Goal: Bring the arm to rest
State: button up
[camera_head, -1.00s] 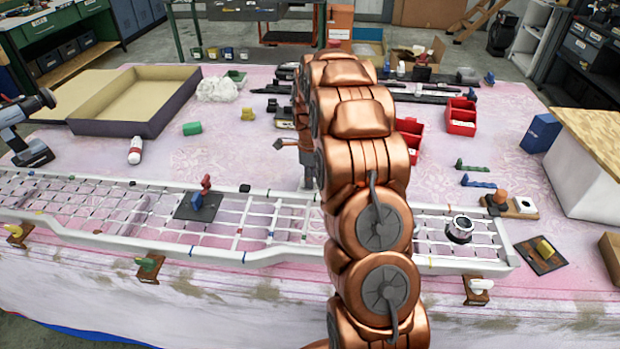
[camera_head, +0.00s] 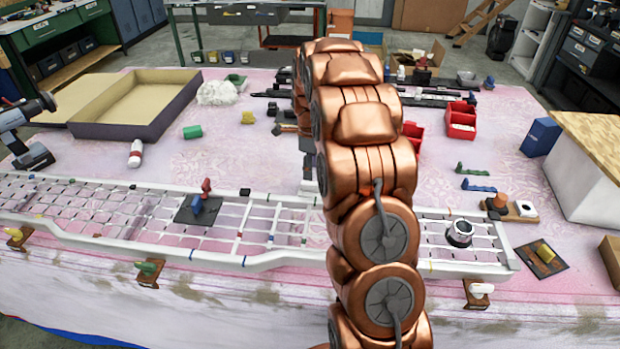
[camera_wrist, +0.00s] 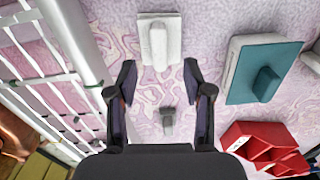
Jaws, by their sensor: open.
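My copper-coloured arm (camera_head: 365,150) stands bent over the table in the head view, in front of the grille. My gripper (camera_wrist: 159,85) is open in the wrist view, with nothing between its two dark fingers. In the head view it is mostly hidden behind the arm. Below it in the wrist view lies the pink patterned tabletop, with a small grey piece (camera_wrist: 167,121) seen between the fingers. The white grille (camera_head: 255,258) lies along the table's front; its rail (camera_wrist: 70,40) runs left of the gripper in the wrist view.
A white block with a handle (camera_wrist: 158,40) and a teal block (camera_wrist: 264,72) lie near the gripper. Red bins (camera_head: 461,120) stand right of the arm. An open box (camera_head: 125,128) and a drill (camera_head: 28,130) are at the left. The table's middle left has free room.

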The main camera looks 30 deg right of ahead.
notch_tip(320, 180, up, 6)
jog(key=s+a+r+n, duration=0.3)
jog(key=s+a+n, duration=0.4)
jog(key=s+a, duration=0.1)
jog(key=s+a+r+n, duration=0.3)
jog(key=s+a+n, duration=0.3)
jog(key=s+a, duration=0.2)
jog(key=s+a+f+n+g, duration=0.1)
jog(key=s+a+n, duration=0.3)
jog(key=s+n, duration=0.3)
jog(key=s+a+f+n, duration=0.1)
jog(key=s+a+n, duration=0.3)
jog(key=s, duration=1.1)
jog(key=n, duration=0.3)
jog(key=shift+f+g, duration=0.2)
jog(key=shift+g, duration=0.2)
